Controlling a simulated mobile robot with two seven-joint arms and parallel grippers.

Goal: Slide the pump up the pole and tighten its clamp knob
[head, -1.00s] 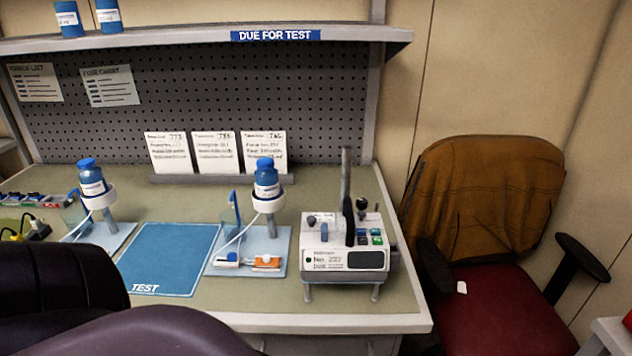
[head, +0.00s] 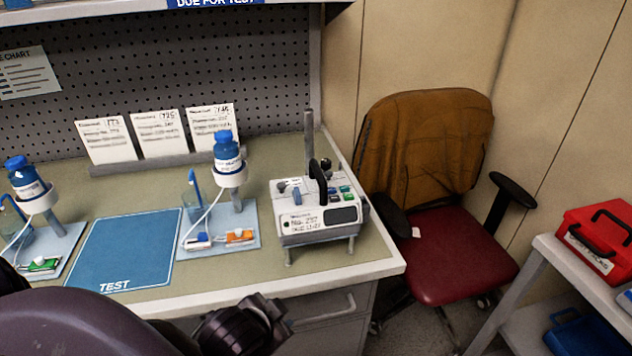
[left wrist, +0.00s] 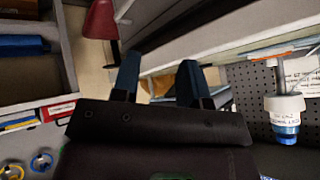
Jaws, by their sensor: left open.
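A white box-shaped device (head: 318,218) with a dark display and coloured buttons stands on short legs at the bench's right end. A grey upright pole (head: 308,135) rises behind it, and a black lever (head: 318,182) and a dark round knob (head: 326,162) show at its top. I cannot tell whether it is the task's pump or clamped to the pole. My left gripper shows in the left wrist view (left wrist: 157,80) with its two dark blue fingers apart and nothing visible between them. My right gripper is not in view.
A blue TEST mat (head: 125,250) lies clear on the bench. Blue bottles (head: 227,145) stand in white ring holders beside it. An office chair (head: 440,235) is right of the bench. A red case (head: 590,240) sits on a grey shelf unit at the far right.

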